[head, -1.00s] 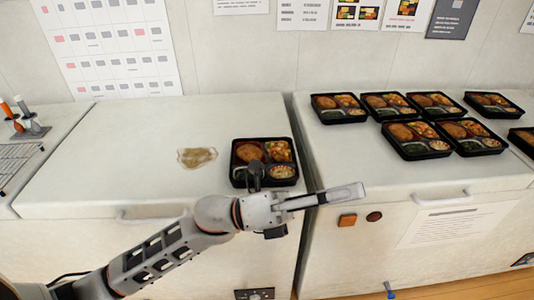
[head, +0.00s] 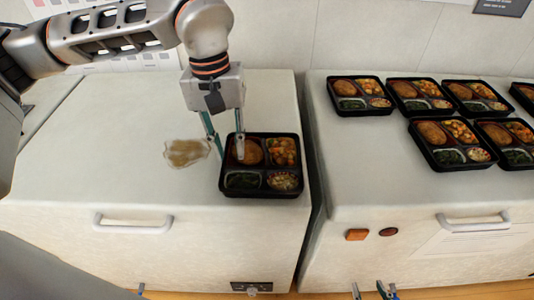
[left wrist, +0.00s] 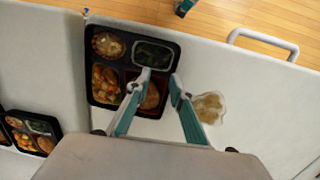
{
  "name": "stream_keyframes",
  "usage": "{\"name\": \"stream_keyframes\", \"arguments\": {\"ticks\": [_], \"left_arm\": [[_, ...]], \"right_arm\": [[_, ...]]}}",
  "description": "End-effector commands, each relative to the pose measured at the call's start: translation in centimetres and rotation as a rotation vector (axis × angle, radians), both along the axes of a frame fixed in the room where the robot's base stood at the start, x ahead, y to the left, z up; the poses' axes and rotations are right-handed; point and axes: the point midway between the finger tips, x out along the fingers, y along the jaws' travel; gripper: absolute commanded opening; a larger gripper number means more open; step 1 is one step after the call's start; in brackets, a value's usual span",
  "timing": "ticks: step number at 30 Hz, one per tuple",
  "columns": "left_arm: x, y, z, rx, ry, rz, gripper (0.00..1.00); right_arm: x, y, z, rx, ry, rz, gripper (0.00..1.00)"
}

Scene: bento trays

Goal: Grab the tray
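A black bento tray (head: 262,193) with several compartments of food sits near the right edge of the left white counter. It also shows in the left wrist view (left wrist: 98,103). My left gripper (head: 226,155) points down at the tray's left side, fingers apart. One finger is over the inside of the tray, by the brown fried piece; the other is just outside the left wall. In the left wrist view the fingers (left wrist: 160,82) straddle that edge. Whether they touch the wall I cannot tell. My right gripper (head: 371,291) shows only its spread fingertips at the bottom edge, empty.
A brownish spill (head: 186,152) lies on the counter just left of the tray. Several similar filled trays (head: 438,170) stand on the right counter (head: 350,160), across a narrow gap. Handles (head: 133,227) stick out from the counter fronts. The left counter's front left is clear.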

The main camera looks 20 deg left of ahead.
Motion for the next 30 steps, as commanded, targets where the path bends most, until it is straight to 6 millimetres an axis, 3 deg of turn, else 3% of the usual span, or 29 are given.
{"name": "stream_keyframes", "arguments": {"ticks": [3,7,24,30], "left_arm": [[1.0,2.3,1.1,0.066,-0.045,-0.01,0.22],[1.3,3.1,1.0,0.093,-0.058,-0.015,0.22],[1.8,3.4,-5.7,0.091,-0.055,-0.016,0.22],[1.8,3.3,-6.4,0.091,-0.06,-0.015,0.22]], "right_arm": [[0.0,0.0,-0.1,0.0,0.0,0.0,0.4],[0.0,0.0,-0.1,0.0,0.0,0.0,0.4],[-0.2,-0.1,-0.5,-0.002,0.005,0.001,0.4],[-0.2,-0.1,-0.5,-0.002,0.005,0.001,0.4]]}}
